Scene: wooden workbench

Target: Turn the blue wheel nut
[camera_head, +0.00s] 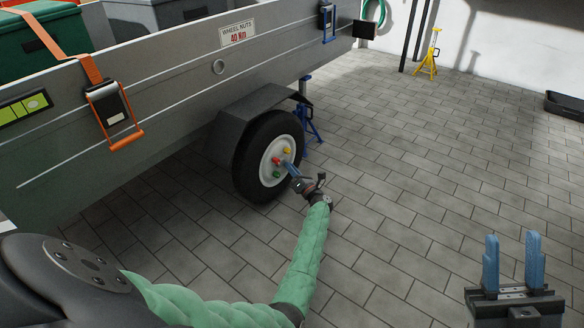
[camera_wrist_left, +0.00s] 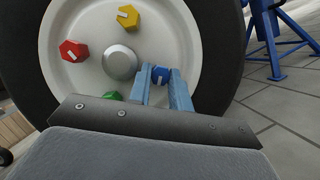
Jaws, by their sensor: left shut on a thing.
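The blue wheel nut (camera_wrist_left: 160,74) sits on the white wheel rim (camera_wrist_left: 60,22), right of the grey centre cap (camera_wrist_left: 120,62) in the left wrist view. My left gripper (camera_head: 287,164) is at the wheel and shut on the blue nut; its light blue fingers (camera_wrist_left: 162,82) stand on either side of it. The fingers hide part of the nut. My right gripper (camera_head: 513,237) is open and empty at the lower right of the head view.
The wheel's black tyre (camera_head: 245,165) is under the grey trailer's mudguard (camera_head: 228,125). A sign (camera_head: 237,33) on the trailer side reads "WHEEL NUTS 40 Nm". A blue stand (camera_head: 309,125) is just behind the wheel.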

